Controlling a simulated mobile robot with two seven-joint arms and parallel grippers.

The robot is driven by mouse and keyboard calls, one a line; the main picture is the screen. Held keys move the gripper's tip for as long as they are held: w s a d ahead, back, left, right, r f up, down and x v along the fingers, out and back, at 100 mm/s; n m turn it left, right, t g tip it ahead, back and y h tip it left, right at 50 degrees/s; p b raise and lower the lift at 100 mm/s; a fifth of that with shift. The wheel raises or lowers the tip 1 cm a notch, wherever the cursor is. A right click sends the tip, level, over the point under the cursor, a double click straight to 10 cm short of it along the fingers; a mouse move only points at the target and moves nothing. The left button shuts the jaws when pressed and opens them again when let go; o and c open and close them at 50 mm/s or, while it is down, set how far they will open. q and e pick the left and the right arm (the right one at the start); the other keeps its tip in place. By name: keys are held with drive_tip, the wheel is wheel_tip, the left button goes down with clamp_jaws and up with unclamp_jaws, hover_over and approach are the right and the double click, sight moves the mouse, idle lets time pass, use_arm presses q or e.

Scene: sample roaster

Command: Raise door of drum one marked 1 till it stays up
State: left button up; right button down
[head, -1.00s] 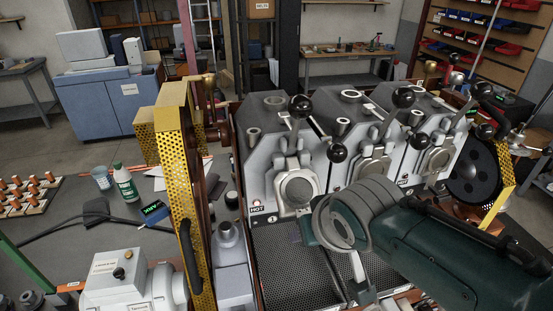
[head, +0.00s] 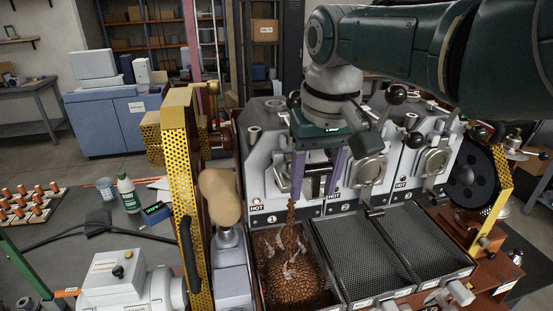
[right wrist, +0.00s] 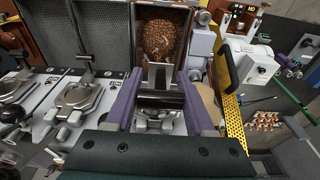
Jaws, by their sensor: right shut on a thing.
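Drum one is the leftmost of three grey drum fronts, with the label "1" (head: 271,219) and a HOT mark. My right gripper (head: 314,183) comes down in front of it and hides most of its door. In the right wrist view the gripper's purple fingers (right wrist: 155,102) are shut on the dark door handle bar (right wrist: 158,99). A rounded metal part of the door (right wrist: 157,119) shows below the bar. Brown beans (head: 290,225) come out under the door and lie heaped in the tray below. How high the door stands is partly hidden. My left gripper is not in view.
Drum two's door (head: 370,170) and drum three's door (head: 432,160) stand to the right, above empty mesh trays. A yellow perforated guard (head: 182,190) and a tan rounded thing (head: 220,195) stand close on the left.

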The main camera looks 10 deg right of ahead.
sight(317, 164)
drive_tip(key=shift+r, duration=0.35)
drive_tip(key=shift+c, duration=1.3)
unclamp_jaws()
drive_tip(key=shift+f, duration=0.1)
drive_tip(key=shift+r+p, duration=0.4)
drive_tip(key=shift+r, duration=0.05)
drive_tip(key=shift+s+r+p, duration=0.25)
drive_tip(key=shift+r+p, duration=0.45)
drive_tip(key=shift+r, duration=0.4)
drive_tip(key=r, duration=0.2)
drive_tip(key=r+b, duration=0.1)
drive_tip(key=s+r+b, duration=0.1)
drive_tip(key=r, duration=0.1)
drive_tip(key=shift+r, duration=0.3)
drive_tip(key=shift+s+r, duration=0.15)
drive_tip(key=shift+r, duration=0.4)
